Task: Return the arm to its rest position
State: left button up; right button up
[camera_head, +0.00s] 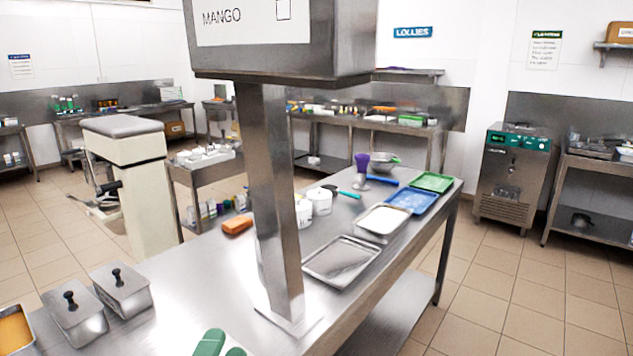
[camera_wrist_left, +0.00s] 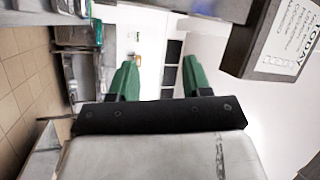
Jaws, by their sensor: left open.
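My left gripper (camera_head: 222,347) shows only as two green fingertips at the bottom edge of the head view, over the near part of the steel bench (camera_head: 165,325); the rest of it is cut off. In the left wrist view the same gripper (camera_wrist_left: 157,82) has its two green fingers well apart, with nothing between them. The steel post (camera_head: 268,190) stands just beyond the fingertips in the head view. My right gripper is in neither view.
The post carries a steel box labelled MANGO (camera_head: 235,45). Two lidded steel containers (camera_head: 122,290) sit at the left. Beyond the post are an orange block (camera_head: 237,225), white tubs (camera_head: 319,201), a steel tray (camera_head: 342,262), a white tray (camera_head: 382,219) and a blue tray (camera_head: 412,202).

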pick_arm(q)
jog(key=s+a+f+n+g+y, duration=0.3)
jog(key=f+n+g, duration=0.15)
jog(key=f, duration=0.25)
jog(key=s+a+f+n+g+y, duration=0.3)
jog(key=s+f+n+g, duration=0.1)
jog(key=f+n, duration=0.25)
jog(key=s+f+n+g+h, duration=0.1)
jog(key=s+f+n+g, duration=0.1)
jog(key=s+f+g, duration=0.4)
jog(key=s+f+n+g, duration=0.2)
jog(key=s+f+g, duration=0.1)
jog(key=s, duration=0.6)
notch_tip(320, 180, down, 25)
jog(key=s+a+f+g, duration=0.1)
jog(key=s+a+f, duration=0.1)
jog(key=s+f, duration=0.6)
jog(key=s+a+f+m+g, duration=0.1)
jog(key=s+f, duration=0.7)
jog(key=f, duration=0.1)
jog(key=shift+s+a, duration=0.2)
jog(key=shift+a, duration=0.2)
jog(key=shift+c, duration=0.6)
jog(key=shift+s, duration=0.1)
